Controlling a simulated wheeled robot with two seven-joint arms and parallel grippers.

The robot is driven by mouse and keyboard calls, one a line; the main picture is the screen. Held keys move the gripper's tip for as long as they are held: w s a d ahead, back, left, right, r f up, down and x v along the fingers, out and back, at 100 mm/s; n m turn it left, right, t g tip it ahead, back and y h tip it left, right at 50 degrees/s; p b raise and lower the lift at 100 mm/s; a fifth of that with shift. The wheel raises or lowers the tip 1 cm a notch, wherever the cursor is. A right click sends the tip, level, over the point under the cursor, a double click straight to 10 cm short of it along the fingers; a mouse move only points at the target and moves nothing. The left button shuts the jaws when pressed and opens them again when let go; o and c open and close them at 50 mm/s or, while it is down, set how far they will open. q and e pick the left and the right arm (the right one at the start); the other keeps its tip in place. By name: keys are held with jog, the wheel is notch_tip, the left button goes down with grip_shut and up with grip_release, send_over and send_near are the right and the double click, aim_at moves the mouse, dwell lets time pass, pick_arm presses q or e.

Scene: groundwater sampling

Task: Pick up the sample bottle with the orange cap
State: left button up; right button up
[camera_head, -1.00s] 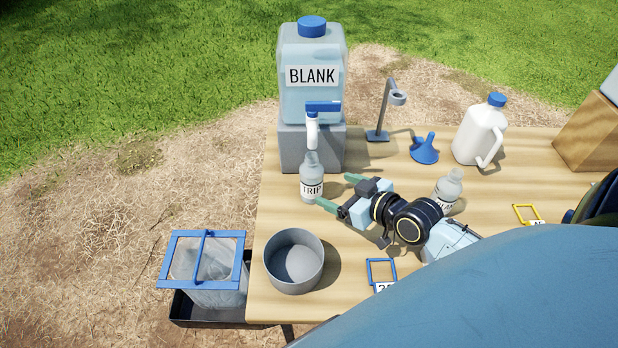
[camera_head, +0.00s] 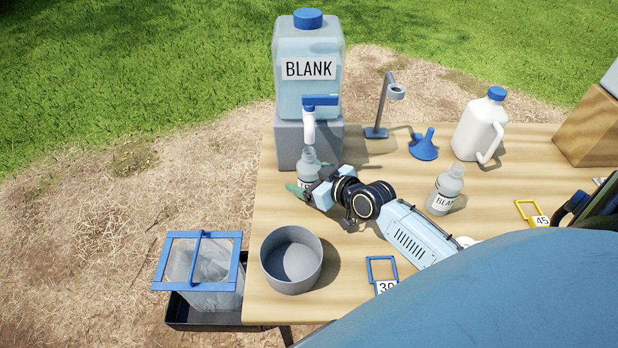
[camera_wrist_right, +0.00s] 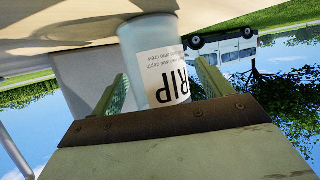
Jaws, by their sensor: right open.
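A clear sample bottle labelled TRIP (camera_head: 307,162) stands upright under the tap of the BLANK container, partly hidden by my right gripper. In the right wrist view the bottle (camera_wrist_right: 155,60) is between the two green fingers, with its label facing me. My right gripper (camera_head: 303,188) is open around it; contact cannot be told. A second clear bottle, labelled BLANK (camera_head: 445,190), stands farther right on the table. No orange cap shows on either bottle. My left gripper is not in view.
The BLANK container (camera_head: 308,95) sits on a grey block (camera_head: 325,150) behind the bottle. A grey bowl (camera_head: 291,260) is in front. A blue funnel (camera_head: 423,146), a grey stand (camera_head: 377,132) and a white jug (camera_head: 480,128) are toward the back. The table's left edge is close.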

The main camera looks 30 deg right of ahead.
jog(key=c, duration=1.2)
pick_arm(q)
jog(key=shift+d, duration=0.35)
pick_arm(e)
jog(key=shift+r, duration=0.15)
